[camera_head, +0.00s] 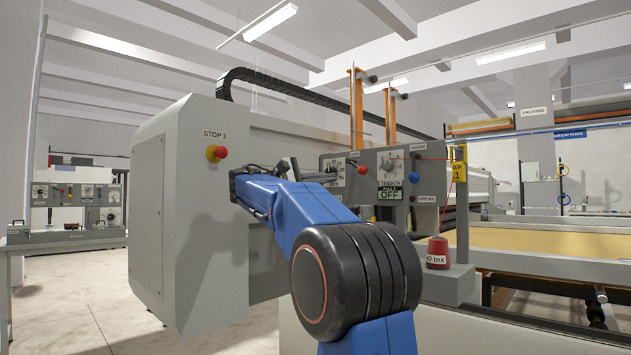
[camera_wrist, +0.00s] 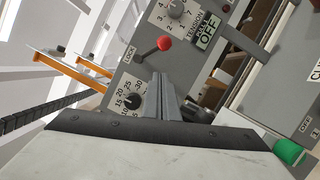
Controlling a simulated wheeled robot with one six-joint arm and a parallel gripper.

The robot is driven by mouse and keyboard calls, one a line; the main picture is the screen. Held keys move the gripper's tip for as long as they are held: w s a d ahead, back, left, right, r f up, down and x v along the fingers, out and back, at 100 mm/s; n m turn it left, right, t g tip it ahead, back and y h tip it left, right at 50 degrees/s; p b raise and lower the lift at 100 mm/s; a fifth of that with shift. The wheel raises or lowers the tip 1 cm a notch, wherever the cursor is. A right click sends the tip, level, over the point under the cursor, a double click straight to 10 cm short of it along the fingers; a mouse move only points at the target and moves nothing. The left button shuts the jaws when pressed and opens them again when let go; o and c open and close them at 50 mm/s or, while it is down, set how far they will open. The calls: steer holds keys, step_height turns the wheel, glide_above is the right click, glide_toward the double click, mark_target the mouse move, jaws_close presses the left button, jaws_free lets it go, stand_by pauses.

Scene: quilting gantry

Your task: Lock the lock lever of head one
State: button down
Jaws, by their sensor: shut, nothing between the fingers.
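The lock lever, a thin rod with a red ball knob (camera_wrist: 164,43), sits on the grey head panel (camera_wrist: 124,77) beside a "LOCK" label in the wrist view. The rod runs from a pivot near the label toward the upper right of that picture. In the head view the red knob (camera_head: 361,169) shows small on the panel. My gripper (camera_wrist: 166,78) is shut and empty, its fingertips just below the knob in the wrist picture. In the head view my gripper (camera_head: 334,177) lies left of the knob. I cannot tell whether it touches the lever.
A tension dial (camera_wrist: 176,9) and "OFF" sign (camera_wrist: 208,42) are close by. A numbered dial (camera_wrist: 133,102) is beside my fingers. A blue knob (camera_head: 413,177), a red thread cone (camera_head: 438,252) and a red stop button (camera_head: 216,153) also show. Floor at left is open.

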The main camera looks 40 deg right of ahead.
mark_target(358, 168)
steer(key=s+d+r, duration=0.1)
steer(key=s+d, duration=0.2)
steer(key=d, duration=0.2)
steer(key=shift+s+r, duration=0.25)
steer(key=shift+s, duration=0.1)
steer(key=shift+s+r+n, duration=0.55)
steer(key=shift+s+n, duration=0.15)
